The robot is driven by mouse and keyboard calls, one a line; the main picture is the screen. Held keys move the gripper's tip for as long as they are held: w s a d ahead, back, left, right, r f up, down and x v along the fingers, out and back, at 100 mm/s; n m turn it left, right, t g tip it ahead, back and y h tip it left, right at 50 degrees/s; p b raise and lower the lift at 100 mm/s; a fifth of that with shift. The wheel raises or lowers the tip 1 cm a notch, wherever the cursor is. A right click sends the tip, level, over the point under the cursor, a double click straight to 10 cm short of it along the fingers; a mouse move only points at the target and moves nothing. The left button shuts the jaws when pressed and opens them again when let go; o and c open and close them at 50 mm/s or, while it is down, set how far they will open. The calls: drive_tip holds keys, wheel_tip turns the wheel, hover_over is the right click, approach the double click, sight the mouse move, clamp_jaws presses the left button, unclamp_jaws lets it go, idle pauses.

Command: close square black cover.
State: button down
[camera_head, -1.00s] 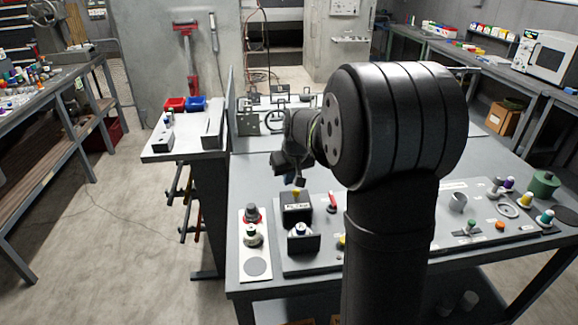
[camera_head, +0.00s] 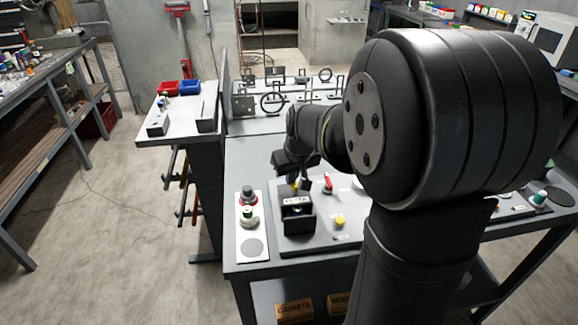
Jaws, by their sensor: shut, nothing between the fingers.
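The square black cover (camera_head: 298,226) belongs to a small black box on the grey panel at the front left of the bench. A white label (camera_head: 296,202) sits along the box's upper back part. A dark recess shows between the label and the front black face, so the cover looks open, but its exact angle is hard to tell. My gripper (camera_head: 296,187) is shut and empty, pointing down just behind and above the label. Whether it touches the box cannot be told at this size.
A red switch (camera_head: 328,184) and a yellow button (camera_head: 340,222) are on the panel right of the box. A white strip (camera_head: 252,229) with knobs lies to the left. My large arm links hide much of the panel's right side.

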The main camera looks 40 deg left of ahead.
sight(291, 198)
drive_tip(key=s+d, duration=0.2)
drive_tip(key=shift+s+d, duration=0.35)
drive_tip(key=shift+s+d+f, duration=0.1)
drive_tip(key=shift+s, duration=0.05)
drive_tip(key=shift+f, duration=0.1)
drive_tip(key=w+a, duration=0.1)
drive_tip(key=a, duration=0.1)
drive_tip(key=w+a, duration=0.1)
drive_tip(key=shift+w+a, duration=0.1)
drive_tip(key=shift+a, duration=0.25)
drive_tip(key=v, duration=1)
drive_tip(key=shift+r, duration=0.2)
